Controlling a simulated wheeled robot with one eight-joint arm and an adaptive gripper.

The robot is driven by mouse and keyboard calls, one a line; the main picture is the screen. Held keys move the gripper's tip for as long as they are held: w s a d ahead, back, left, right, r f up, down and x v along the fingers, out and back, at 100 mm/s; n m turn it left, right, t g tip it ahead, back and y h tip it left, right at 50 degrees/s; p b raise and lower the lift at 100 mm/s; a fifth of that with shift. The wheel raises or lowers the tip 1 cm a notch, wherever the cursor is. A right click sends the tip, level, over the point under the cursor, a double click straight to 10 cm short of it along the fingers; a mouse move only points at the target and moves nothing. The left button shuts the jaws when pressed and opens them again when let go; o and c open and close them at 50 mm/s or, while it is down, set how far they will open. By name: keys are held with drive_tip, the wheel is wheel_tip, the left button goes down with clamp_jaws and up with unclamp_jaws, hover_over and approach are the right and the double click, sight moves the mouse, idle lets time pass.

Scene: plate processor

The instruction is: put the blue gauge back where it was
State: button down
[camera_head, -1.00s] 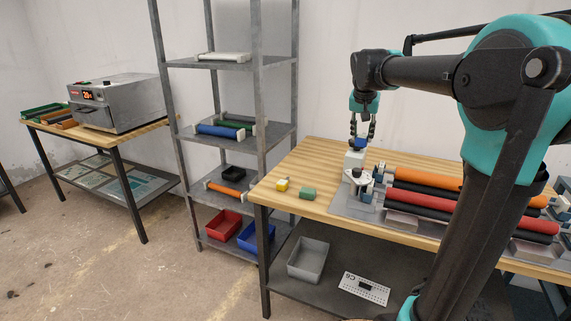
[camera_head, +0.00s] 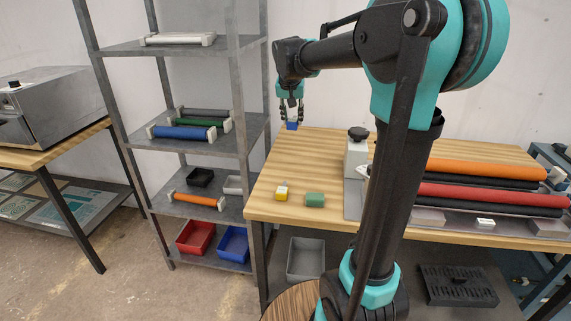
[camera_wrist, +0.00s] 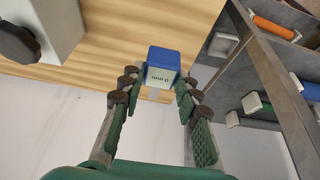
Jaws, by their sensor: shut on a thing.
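A yellow gauge (camera_head: 282,191) and a green gauge (camera_head: 314,199) sit apart from each other on the table's front left part.
A pale machine with a black knob (camera_head: 357,146) stands right of the gauges. Orange and red rollers (camera_head: 490,194) lie further right. A grey shelf rack (camera_head: 190,150) with rollers and bins stands just left of the table. The table's back left area is clear.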

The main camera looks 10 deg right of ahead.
wheel_tip(320, 180, down, 18)
drive_tip(key=shift+r, duration=0.15)
idle(0.3)
drive_tip(key=c, duration=1.1)
unclamp_jaws()
drive_tip(key=v, duration=1.2)
